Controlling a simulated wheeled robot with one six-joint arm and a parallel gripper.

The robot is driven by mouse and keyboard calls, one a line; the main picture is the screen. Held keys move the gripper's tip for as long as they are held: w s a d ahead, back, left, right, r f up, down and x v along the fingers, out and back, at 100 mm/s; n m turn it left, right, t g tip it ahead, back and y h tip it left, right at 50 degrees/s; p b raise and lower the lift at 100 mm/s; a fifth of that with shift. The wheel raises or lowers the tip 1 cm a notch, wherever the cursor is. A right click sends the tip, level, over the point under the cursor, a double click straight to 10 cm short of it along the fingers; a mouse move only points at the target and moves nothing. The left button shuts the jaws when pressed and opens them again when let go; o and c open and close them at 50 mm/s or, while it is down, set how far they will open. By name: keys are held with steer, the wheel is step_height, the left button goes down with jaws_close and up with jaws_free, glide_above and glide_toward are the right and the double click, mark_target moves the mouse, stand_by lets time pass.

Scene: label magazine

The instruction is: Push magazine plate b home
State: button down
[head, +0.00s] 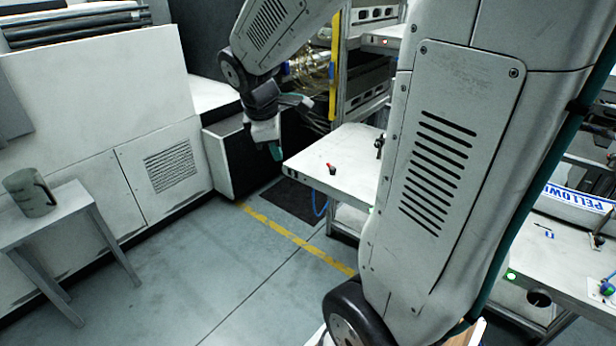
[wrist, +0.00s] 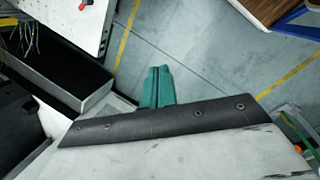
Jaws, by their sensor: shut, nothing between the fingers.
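My gripper (head: 276,152) hangs at upper middle in the head view, just left of a white bench top. Its teal fingers are together and empty; they also show in the wrist view (wrist: 157,86), over the floor. I cannot make out a plate marked b in either view. A box-like unit with a white front (head: 218,163) stands left of my gripper. In the wrist view an open tray with a dark inside (wrist: 52,72) lies to the left of the fingers, apart from them; I cannot tell if it is part of the magazine.
A mug (head: 31,192) stands on a stool (head: 62,213) at left. A bench with a blue-lettered sign (head: 580,200) is at right. Floor with a yellow line (head: 285,232) is clear between.

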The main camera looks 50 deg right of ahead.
steer(key=w+d+f+n+h, duration=0.1)
steer(key=w+d+f+n, duration=0.55)
steer(key=d+f, duration=0.3)
steer(key=n, duration=0.3)
glide_toward(310, 176)
step_height(310, 176, down, 7)
steer(key=s+a, duration=0.2)
steer(key=a, duration=0.1)
steer(key=shift+w+d+f, duration=0.1)
steer(key=shift+w+d, duration=0.05)
steer(key=shift+d, duration=0.95)
steer(key=shift+w+d, duration=0.15)
steer(key=shift+d, duration=0.95)
